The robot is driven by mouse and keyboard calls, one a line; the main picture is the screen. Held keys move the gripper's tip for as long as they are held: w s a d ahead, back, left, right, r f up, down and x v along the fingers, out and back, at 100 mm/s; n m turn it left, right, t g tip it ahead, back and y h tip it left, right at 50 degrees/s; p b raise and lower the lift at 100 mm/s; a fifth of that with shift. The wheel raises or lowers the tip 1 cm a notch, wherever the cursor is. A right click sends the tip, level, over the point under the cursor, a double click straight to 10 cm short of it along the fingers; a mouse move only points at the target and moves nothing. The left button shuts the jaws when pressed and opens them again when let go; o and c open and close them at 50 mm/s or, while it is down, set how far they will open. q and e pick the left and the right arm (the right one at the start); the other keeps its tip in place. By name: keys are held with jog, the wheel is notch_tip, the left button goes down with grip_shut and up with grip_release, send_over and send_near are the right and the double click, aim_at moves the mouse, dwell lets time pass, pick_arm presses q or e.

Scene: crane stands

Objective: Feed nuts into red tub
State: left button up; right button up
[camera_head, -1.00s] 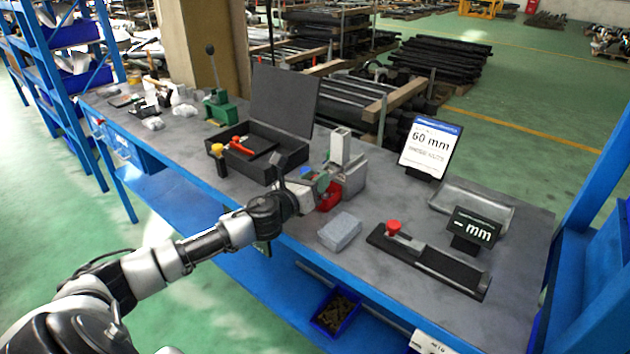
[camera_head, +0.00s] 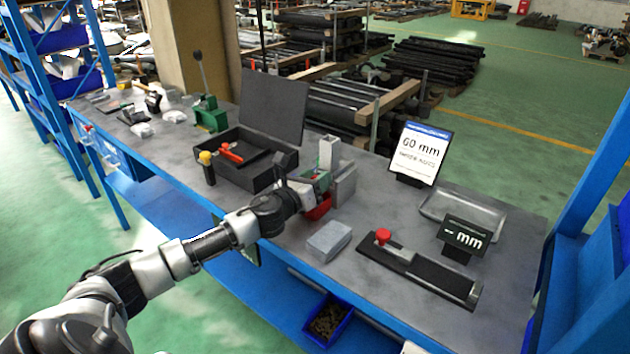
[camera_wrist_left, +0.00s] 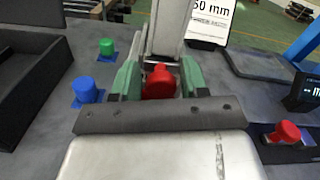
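The red tub (camera_head: 317,209) stands near the bench's front edge, below my left gripper (camera_head: 312,184) and partly hidden by it. In the left wrist view the green-sided fingers (camera_wrist_left: 160,80) stand apart on either side of a red knob-like piece (camera_wrist_left: 160,84). Narrow gaps seem to show beside it, and I cannot tell whether it is part of the tub. A grey upright column (camera_head: 328,152) rises just behind the gripper. No nuts can be made out; a blue bin (camera_head: 345,325) under the bench holds small dark pieces. My right gripper is out of view.
Blue (camera_wrist_left: 87,90) and green (camera_wrist_left: 107,49) knobs stand left of the fingers.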

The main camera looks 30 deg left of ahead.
pick_arm(q)
jog(key=shift+o, duration=0.9)
jog(key=shift+s+f, duration=0.1)
jog(key=shift+s, duration=0.1)
jog(key=s, duration=0.3)
jog(key=s+b, duration=0.1)
jog(key=s, duration=0.2)
jog(key=s+b, duration=0.1)
jog(key=s, duration=0.2)
jog(key=shift+a+f, duration=0.1)
jog(key=shift+a, duration=0.25)
jog(key=shift+s+r, duration=0.2)
jog(key=shift+s, duration=0.5)
